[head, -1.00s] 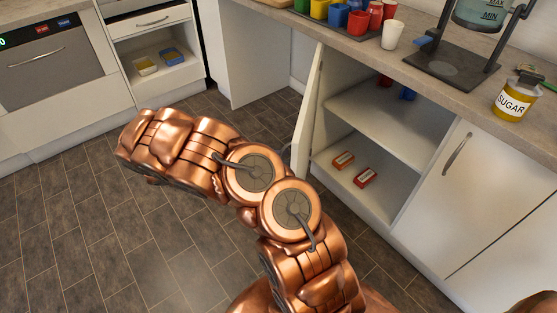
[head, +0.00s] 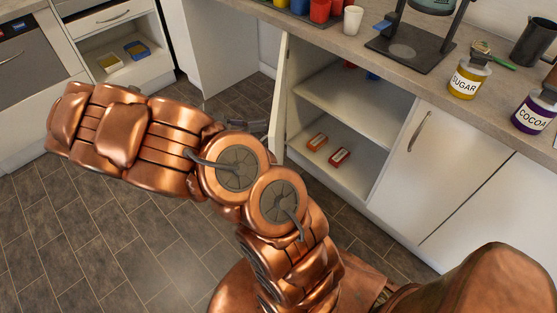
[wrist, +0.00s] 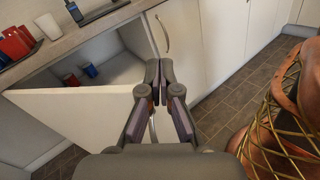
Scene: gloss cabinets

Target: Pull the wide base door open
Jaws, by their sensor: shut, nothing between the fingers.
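The wide base door (head: 281,95) is a white panel standing swung out from the cabinet, seen nearly edge-on in the head view. In the wrist view its broad face (wrist: 75,118) fills the lower left, with its free end beside my gripper (wrist: 159,70). My gripper's fingers are together and empty, overlapping the door's end in that picture; contact cannot be told. A thin bright bar, perhaps the door's handle (wrist: 152,130), shows between the finger bases. In the head view my copper arm hides most of the gripper; only a grey part shows near the door.
The open cabinet (head: 340,135) holds red boxes (head: 339,156) on its floor. A closed door (head: 425,160) with a vertical handle stands to its right. The counter (head: 350,45) above carries cups, a stand and jars. Tiled floor at lower left is clear.

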